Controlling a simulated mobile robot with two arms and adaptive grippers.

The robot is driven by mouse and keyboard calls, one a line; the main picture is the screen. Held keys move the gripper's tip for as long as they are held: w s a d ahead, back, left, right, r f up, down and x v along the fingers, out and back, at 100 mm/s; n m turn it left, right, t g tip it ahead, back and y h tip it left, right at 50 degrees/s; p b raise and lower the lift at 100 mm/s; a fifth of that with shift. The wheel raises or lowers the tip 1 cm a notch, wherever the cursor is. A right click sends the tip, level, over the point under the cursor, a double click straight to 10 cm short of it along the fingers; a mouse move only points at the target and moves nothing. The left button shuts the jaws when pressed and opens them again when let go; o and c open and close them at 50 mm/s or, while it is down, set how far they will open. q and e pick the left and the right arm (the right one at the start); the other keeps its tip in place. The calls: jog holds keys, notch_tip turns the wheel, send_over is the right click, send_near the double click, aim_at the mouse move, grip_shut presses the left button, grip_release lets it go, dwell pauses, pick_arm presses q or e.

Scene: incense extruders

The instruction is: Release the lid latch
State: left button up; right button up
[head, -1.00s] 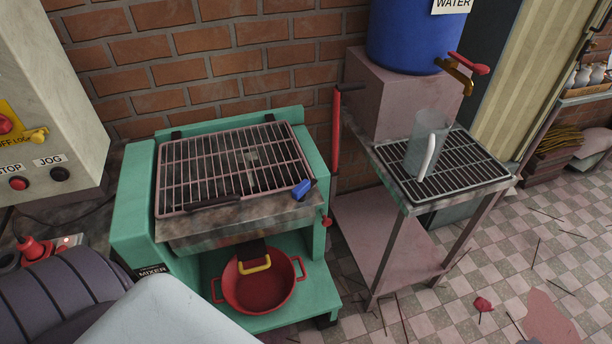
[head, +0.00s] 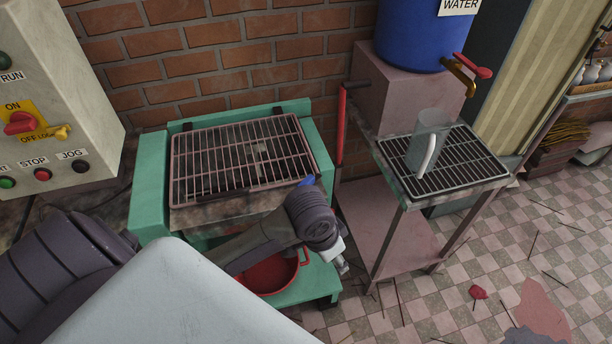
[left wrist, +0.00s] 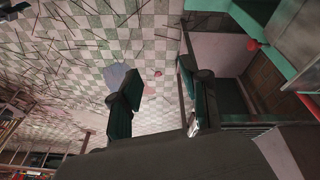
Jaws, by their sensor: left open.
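The mixer (head: 148,200) is a teal frame with a barred grate lid (head: 240,155) lying flat over its trough. A small blue piece, perhaps the lid latch (head: 308,181), shows at the lid's front right corner, mostly hidden behind my left wrist. My left gripper (head: 342,262) is in front of the mixer's right front, pointing down and right. In the left wrist view my left gripper (left wrist: 163,100) is open and empty, with floor behind it. The mixer's teal edge (left wrist: 285,70) shows at upper right there. My right gripper is not in view.
A red pan (head: 270,277) sits under the trough, partly hidden by my arm. A metal stand (head: 415,215) with a clear jug (head: 428,140) is to the right, below a blue water barrel (head: 415,35). A control box (head: 60,90) is at the left.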

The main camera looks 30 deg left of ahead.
pick_arm(q)
jog(key=w+a+r+g+y, duration=0.1)
jog(key=w+a+r+y, duration=0.1)
jog(key=w+a+r, duration=0.7)
notch_tip(320, 180, up, 7)
jog(key=n+g, duration=0.1)
jog(key=n, duration=0.3)
send_over(306, 181)
notch_tip(306, 181, down, 14)
jog(key=shift+r+p, duration=0.1)
jog(key=shift+p, duration=0.85)
jog(key=shift+m, duration=0.3)
grip_shut()
